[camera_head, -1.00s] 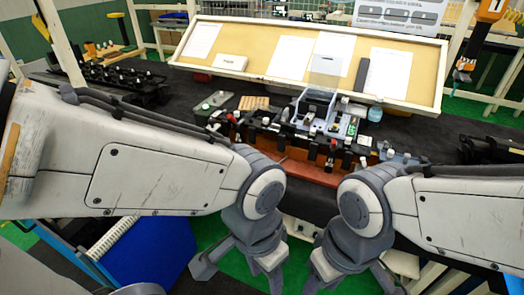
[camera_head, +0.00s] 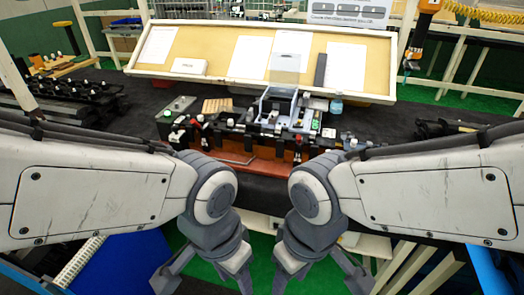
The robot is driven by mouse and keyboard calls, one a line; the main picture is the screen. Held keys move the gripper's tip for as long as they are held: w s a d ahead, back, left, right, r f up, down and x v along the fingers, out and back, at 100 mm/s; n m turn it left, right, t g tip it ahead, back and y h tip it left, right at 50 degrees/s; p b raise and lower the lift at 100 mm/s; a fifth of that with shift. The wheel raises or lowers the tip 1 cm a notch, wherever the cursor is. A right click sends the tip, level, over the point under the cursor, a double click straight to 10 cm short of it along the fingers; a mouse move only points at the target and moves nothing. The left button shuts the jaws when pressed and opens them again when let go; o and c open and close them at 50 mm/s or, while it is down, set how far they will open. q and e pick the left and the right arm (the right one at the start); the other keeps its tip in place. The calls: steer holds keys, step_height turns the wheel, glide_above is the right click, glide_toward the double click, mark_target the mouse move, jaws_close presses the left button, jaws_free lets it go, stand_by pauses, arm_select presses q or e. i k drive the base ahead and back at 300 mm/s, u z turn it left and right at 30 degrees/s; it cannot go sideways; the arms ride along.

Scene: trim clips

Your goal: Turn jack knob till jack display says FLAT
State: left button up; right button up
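The black and grey fixture (camera_head: 262,122) stands on the dark bench beyond my arms, with a clear-lidded box section, clamps and small knobs. Small green-lit parts show at its right end (camera_head: 328,133); any text is too small to read. I cannot tell which part is the jack knob or the jack display. My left gripper (camera_head: 205,280) hangs low in front of the bench, fingers spread and empty. My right gripper (camera_head: 318,280) hangs beside it, also spread and empty. Both are apart from the fixture, and their lowest ends lie near or beyond the bottom edge.
A reddish-brown strip (camera_head: 250,165) runs along the fixture's front. A tilted board (camera_head: 215,60) with papers stands behind. A small bottle (camera_head: 336,104) is at the fixture's back right. Black racks (camera_head: 75,100) sit on the left.

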mark_target(175, 128)
steer(key=k, duration=0.6)
steer(key=i, duration=1.2)
steer(key=u, duration=0.7)
